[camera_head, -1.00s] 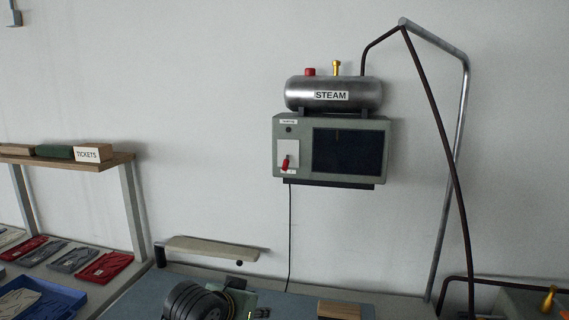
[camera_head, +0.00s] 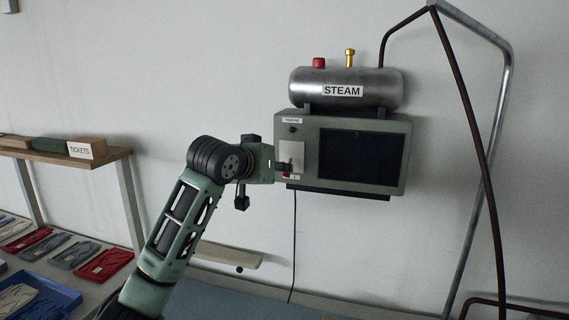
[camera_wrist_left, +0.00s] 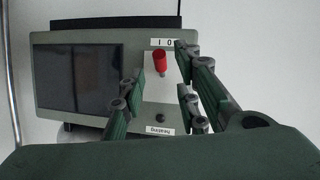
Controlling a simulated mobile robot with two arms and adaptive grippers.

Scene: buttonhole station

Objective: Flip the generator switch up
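The generator (camera_head: 397,160) is a grey-green wall box with a dark panel and a steel STEAM tank (camera_head: 375,88) on top. Its red-tipped switch (camera_wrist_left: 159,60) sits on a pale plate (camera_wrist_left: 150,98); the wrist view shows the box upside down. The switch's red end lies toward the "1 0" label, so it points down. My left gripper (camera_head: 281,166) is at the plate, partly covering the switch in the head view. In the wrist view its fingers (camera_wrist_left: 162,78) are open, one on each side of the switch; contact cannot be told. My right gripper is out of view.
A shelf (camera_head: 120,158) with a TICKETS block (camera_head: 87,149) stands at left above several colored pieces. A bent metal pipe (camera_head: 490,150) and dark hose (camera_head: 470,130) run at right. A cable (camera_head: 294,240) hangs below the generator. The wall between shelf and generator is clear.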

